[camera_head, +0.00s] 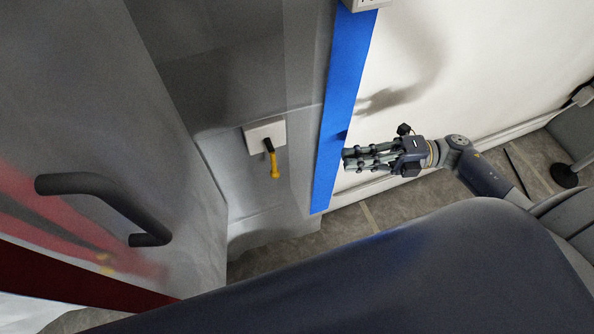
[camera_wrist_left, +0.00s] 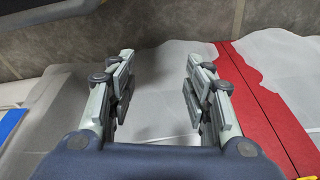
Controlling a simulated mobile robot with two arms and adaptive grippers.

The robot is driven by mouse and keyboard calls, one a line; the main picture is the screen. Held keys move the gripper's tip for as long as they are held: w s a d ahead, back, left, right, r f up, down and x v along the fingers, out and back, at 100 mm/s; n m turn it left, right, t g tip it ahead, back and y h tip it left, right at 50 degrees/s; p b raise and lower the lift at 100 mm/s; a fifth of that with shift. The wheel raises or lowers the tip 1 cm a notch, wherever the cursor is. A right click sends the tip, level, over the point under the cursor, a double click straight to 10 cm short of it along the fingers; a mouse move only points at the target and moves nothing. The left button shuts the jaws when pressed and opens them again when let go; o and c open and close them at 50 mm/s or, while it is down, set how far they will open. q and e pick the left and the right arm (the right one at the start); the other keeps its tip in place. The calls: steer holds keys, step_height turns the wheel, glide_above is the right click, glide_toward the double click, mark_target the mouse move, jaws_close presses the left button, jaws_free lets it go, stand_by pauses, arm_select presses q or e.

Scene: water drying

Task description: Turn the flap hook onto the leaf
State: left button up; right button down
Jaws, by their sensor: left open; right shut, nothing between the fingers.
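The flap hook (camera_head: 274,168) is a small black piece with a yellow end. It hangs down from a pale square plate (camera_head: 262,132) on the grey frame in the head view. The leaf (camera_head: 130,120) appears to be the grey door panel at the left, with a dark bar handle (camera_head: 100,188). My right gripper (camera_head: 347,159) is shut and empty, in front of the white wall beside the blue strip. It is to the right of the hook and apart from it. My left gripper (camera_wrist_left: 160,68) is open and empty in the left wrist view; the hook does not show there.
A blue vertical strip (camera_head: 342,105) lies between the hook and my right gripper. A white wall (camera_head: 430,70) stands behind that gripper. The tiled floor (camera_head: 380,212) shows below. In the left wrist view a red band (camera_wrist_left: 265,105) runs down at the right.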

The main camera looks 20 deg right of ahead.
arm_select(q)
steer(key=shift+w+d+r, duration=0.1)
steer(key=shift+w+r, duration=0.15)
steer(key=shift+w, duration=0.05)
arm_select(e)
steer(key=shift+s+r+n+g, duration=0.2)
steer(key=shift+s+n+g, duration=0.4)
steer(key=shift+n+g, duration=0.2)
glide_toward(274, 164)
steer(key=a+f, duration=0.3)
steer(key=a, duration=0.3)
arm_select(q)
step_height(274, 164, down, 2)
steer(key=shift+s+f+p, duration=0.1)
steer(key=shift+f+p, duration=0.15)
steer(key=shift+p, duration=0.05)
arm_select(e)
steer(key=shift+w+a+f, duration=0.1)
steer(key=shift+a+f, duration=0.1)
steer(key=shift+a, duration=0.15)
arm_select(q)
steer(key=shift+s+f, duration=0.1)
steer(key=shift+s, duration=0.1)
